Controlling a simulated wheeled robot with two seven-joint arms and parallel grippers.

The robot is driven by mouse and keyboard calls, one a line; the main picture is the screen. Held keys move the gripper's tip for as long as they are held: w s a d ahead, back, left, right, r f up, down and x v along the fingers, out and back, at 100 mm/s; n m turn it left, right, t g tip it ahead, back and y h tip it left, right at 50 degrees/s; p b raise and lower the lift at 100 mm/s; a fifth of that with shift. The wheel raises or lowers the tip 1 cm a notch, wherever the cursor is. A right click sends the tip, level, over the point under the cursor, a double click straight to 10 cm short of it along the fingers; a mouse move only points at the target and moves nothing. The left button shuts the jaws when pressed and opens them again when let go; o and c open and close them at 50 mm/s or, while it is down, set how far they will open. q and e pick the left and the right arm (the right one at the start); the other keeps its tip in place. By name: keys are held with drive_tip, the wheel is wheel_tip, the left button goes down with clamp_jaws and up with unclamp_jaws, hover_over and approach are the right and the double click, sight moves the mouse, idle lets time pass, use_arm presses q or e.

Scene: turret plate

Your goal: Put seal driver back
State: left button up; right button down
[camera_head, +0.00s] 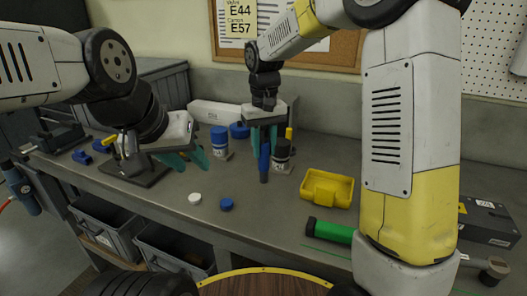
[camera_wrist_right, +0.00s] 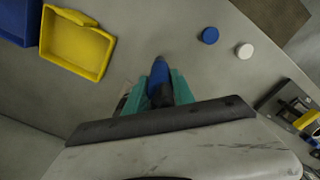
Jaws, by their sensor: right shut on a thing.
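My right gripper (camera_head: 264,140) is shut on the seal driver (camera_head: 264,165), a blue tool hanging tip down above the bench. The right wrist view shows the blue driver (camera_wrist_right: 159,78) between the teal fingers (camera_wrist_right: 160,88). My left gripper (camera_head: 187,161) is at the left of the bench, its two teal fingers apart with nothing visible between them. I cannot make out a holder for the driver.
A yellow tray (camera_head: 317,190) stands right of the driver. A white cap (camera_head: 194,198) and a blue cap (camera_head: 227,204) lie in front. A green-handled tool (camera_head: 331,231) lies near the front edge.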

sight(263, 158)
drive_tip(key=shift+s+a+f, duration=0.1)
drive_tip(key=shift+f, duration=1.7)
drive_tip(key=c, duration=1.1)
unclamp_jaws()
drive_tip(key=shift+o, duration=0.2)
